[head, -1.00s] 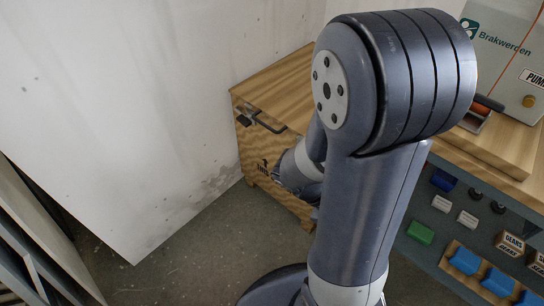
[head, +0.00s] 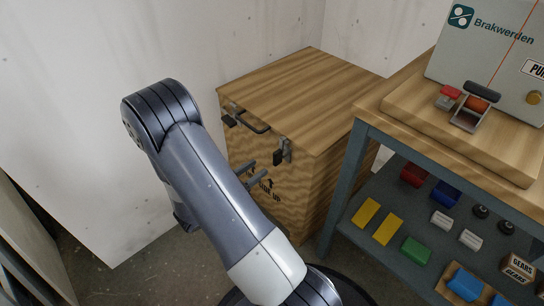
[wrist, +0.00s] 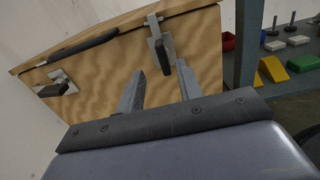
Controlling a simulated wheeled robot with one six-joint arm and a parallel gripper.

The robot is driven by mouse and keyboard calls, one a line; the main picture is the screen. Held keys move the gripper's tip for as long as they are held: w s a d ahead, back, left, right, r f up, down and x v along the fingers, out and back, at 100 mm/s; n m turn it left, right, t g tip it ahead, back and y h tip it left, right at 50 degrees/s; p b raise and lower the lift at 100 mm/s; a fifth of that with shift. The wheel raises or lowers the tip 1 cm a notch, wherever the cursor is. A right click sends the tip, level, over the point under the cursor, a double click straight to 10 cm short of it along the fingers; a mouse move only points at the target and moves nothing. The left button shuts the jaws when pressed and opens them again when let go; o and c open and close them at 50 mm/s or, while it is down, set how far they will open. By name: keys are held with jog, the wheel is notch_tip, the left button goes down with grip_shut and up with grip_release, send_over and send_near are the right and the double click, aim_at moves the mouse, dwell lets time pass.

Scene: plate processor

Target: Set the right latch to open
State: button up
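The wooden crate (head: 300,85) stands against the wall in the head view. Its right latch (head: 285,147) is a metal clasp near the lid's front right corner, with a black grip hanging down. In the wrist view the right latch (wrist: 161,47) is at top centre, with its black grip pointing down. My gripper (head: 252,175) is in front of the crate's front face, just below and left of the right latch. In the wrist view my gripper (wrist: 159,86) has two grey fingers apart with nothing between them. The latch grip appears just beyond the fingertips; I cannot tell whether they touch.
A left latch (head: 231,117) and a dark handle bar (head: 251,123) are on the crate's front. A workbench (head: 365,115) with a machine (head: 490,40) stands to the right. Its lower shelf holds coloured blocks. A pale wall closes off the left and back.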

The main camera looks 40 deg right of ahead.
aim_at(274, 157)
jog(key=d, duration=0.3)
jog(key=d+b, duration=0.1)
jog(key=d, duration=0.2)
jog(key=d+b, duration=0.1)
jog(key=d, duration=0.2)
jog(key=shift+w+d, duration=0.1)
jog(key=shift+w, duration=0.2)
jog(key=shift+c, duration=0.3)
grip_shut()
